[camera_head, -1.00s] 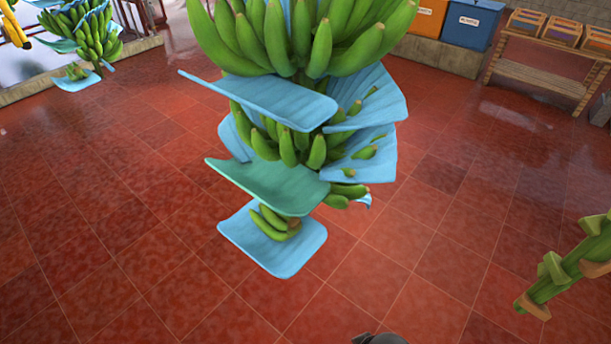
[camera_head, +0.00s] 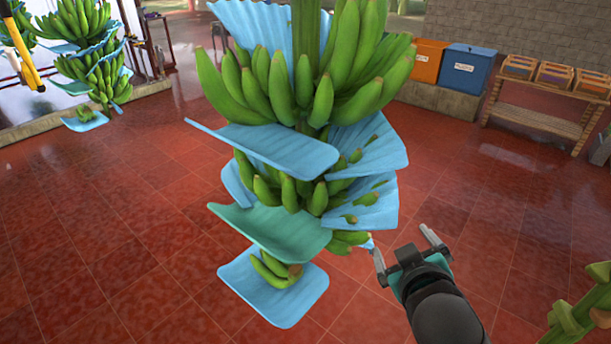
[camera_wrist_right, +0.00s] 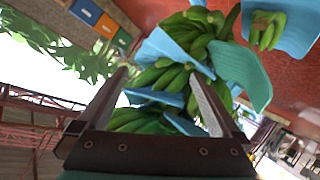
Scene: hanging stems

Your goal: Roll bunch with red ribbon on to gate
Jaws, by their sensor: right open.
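A large green banana bunch (camera_head: 300,95) hangs upright in the middle of the head view, with blue and teal sheets between its tiers. Its top is cut off by the picture edge. I see no red ribbon on it. My right gripper (camera_head: 407,243) is open and empty, beside the lower right of the bunch and apart from it in the head view. In the right wrist view the bunch (camera_wrist_right: 165,75) shows between and beyond the open fingers (camera_wrist_right: 160,76). More bunches (camera_head: 90,50) hang at the far left. My left gripper is out of view, and I cannot make out the gate.
An orange bin (camera_head: 428,65) and a blue bin (camera_head: 467,70) stand at the back, beside a wooden rack (camera_head: 535,118) with boxes. A green stem with cut stubs (camera_head: 580,318) is at the lower right. The red tiled floor (camera_head: 100,230) is largely clear.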

